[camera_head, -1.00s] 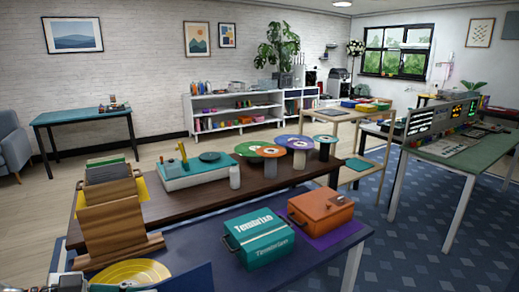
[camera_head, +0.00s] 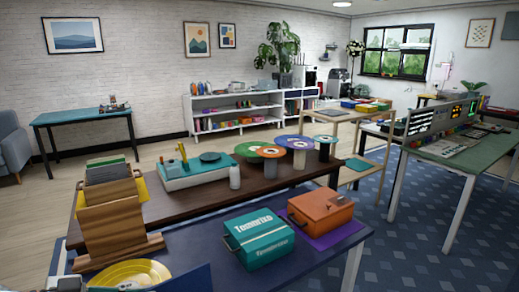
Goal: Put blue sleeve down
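A dark blue flat panel (camera_head: 188,280), which looks like the blue sleeve, shows at the bottom edge, cut off by the frame. It stands tilted in front of the yellow disc (camera_head: 130,272) on the near dark blue table (camera_head: 300,262). Dark grey parts (camera_head: 70,284) at the bottom left edge may belong to my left gripper. Its fingertips, and whether it touches the panel, cannot be made out. My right gripper is out of view.
A wooden rack (camera_head: 112,222) holding sleeves stands at left. A teal case (camera_head: 258,238) and an orange case (camera_head: 320,210) stand at right. Behind are a turntable (camera_head: 190,172), a white bottle (camera_head: 235,177) and several coloured discs on stands. Table between panel and teal case looks clear.

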